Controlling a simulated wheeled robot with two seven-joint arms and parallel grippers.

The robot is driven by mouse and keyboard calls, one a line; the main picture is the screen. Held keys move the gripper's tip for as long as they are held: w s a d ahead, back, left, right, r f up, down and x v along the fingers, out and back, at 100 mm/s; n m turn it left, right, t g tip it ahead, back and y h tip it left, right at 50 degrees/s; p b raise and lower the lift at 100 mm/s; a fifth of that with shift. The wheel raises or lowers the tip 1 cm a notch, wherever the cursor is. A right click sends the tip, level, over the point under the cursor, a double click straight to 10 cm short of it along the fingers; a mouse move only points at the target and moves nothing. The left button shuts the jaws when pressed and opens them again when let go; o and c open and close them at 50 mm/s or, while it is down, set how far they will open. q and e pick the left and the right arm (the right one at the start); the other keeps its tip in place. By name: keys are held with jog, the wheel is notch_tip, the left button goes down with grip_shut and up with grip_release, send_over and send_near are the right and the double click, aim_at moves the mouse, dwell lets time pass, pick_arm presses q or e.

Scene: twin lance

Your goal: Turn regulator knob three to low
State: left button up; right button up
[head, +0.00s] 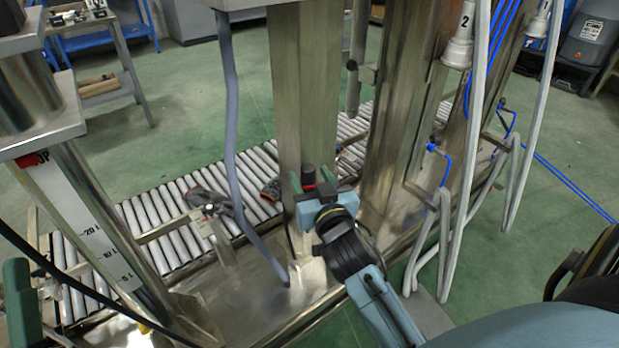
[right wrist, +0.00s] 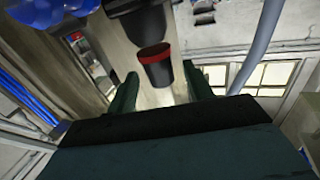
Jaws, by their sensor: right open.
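A black knob with a red ring (head: 309,172) sits on the near steel column, above the roller conveyor. No number or pointer mark is readable on it. My right gripper (head: 312,180) is open, with its green fingers on either side of the knob. In the right wrist view the knob (right wrist: 156,70) is between the two fingers, with visible gaps on both sides. A wider black body (right wrist: 138,22) is behind it. A dark green part (head: 20,300) at the left edge of the head view looks like my left gripper; its jaws cannot be made out.
A grey hose (head: 230,130) hangs just left of the steel column (head: 305,80). Lances marked 2 (head: 459,50) and 1 (head: 538,22) hang to the right with white hoses. Dark gloves (head: 207,198) lie on the roller conveyor (head: 170,205). A scale post (head: 85,220) stands at left.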

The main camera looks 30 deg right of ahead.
jog(key=c, duration=1)
jog(key=shift+d+r+n+y+p, duration=0.1)
jog(key=shift+n+y+p, duration=0.35)
jog(key=shift+p, duration=0.45)
jog(key=shift+d+n+t+y+p, duration=0.15)
jog(key=shift+n+t+y+p, duration=0.3)
jog(key=shift+y+p, duration=0.75)
pick_arm(q)
notch_tip(320, 180, down, 16)
jog(key=a+g+y+p, duration=0.2)
jog(key=a+g+y, duration=0.15)
jog(key=g, duration=0.85)
pick_arm(e)
jog(key=shift+d+n+y, duration=0.1)
jog(key=shift+n+y, duration=0.5)
jog(key=shift+y, duration=0.15)
jog(key=shift+d+n+g+y+p, duration=0.15)
jog(key=shift+n+g+y+p, duration=0.1)
jog(key=shift+n+y+p, duration=0.55)
jog(key=n+y+p, duration=0.1)
jog(key=y, duration=0.1)
jog(key=shift+d+y, duration=0.1)
jog(key=shift+y, duration=0.2)
pick_arm(q)
jog(key=s+a+f+n+g+y, duration=0.1)
jog(key=s+a+f+g+y, duration=0.2)
jog(key=s+f+g, duration=0.5)
jog(key=shift+s+a+g, duration=0.6)
jog(key=shift+s+a, duration=0.05)
jog(key=shift+s, duration=0.6)
